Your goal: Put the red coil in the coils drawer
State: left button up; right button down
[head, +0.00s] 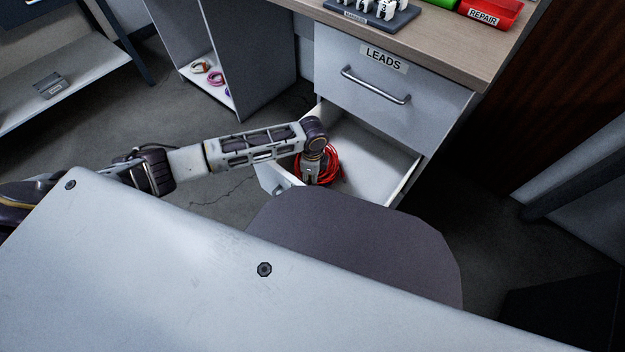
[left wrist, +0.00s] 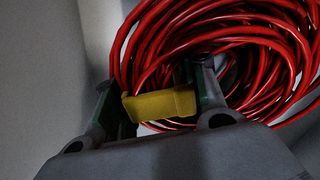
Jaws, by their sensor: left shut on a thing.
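The red coil (head: 332,163) is a bundle of red cable inside an open lower drawer (head: 385,153), below the drawer marked LEADS. The open drawer's own label is not visible. My left gripper (head: 312,179) reaches down into the drawer at its left part. In the left wrist view the red coil (left wrist: 225,45) fills the upper right, and a yellow band (left wrist: 160,104) on it sits between the fingers of my left gripper (left wrist: 155,97). The gripper is shut on it. I cannot tell whether the coil touches the drawer floor. My right gripper is not in view.
The closed LEADS drawer (head: 360,85) with a bar handle is just above the open one. The desk top holds a dark rack (head: 372,17) and a red REPAIR bin (head: 490,14). A shelf (head: 222,97) at left holds small coils. The drawer's right part is empty.

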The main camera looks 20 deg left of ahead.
pick_arm(q)
jog(key=shift+f, duration=0.65)
jog(key=shift+w, duration=0.1)
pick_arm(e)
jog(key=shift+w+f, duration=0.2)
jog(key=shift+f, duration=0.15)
pick_arm(q)
jog(key=o, duration=1.4)
jog(key=shift+f, duration=0.1)
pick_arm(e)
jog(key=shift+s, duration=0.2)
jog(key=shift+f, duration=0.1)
pick_arm(q)
jog(key=shift+r+p, duration=0.4)
jog(key=shift+r, duration=0.9)
notch_tip(320, 180, up, 8)
jog(key=p, duration=0.3)
jog(key=shift+f, duration=0.15)
jog(key=shift+r+p, duration=0.4)
jog(key=shift+r, duration=0.55)
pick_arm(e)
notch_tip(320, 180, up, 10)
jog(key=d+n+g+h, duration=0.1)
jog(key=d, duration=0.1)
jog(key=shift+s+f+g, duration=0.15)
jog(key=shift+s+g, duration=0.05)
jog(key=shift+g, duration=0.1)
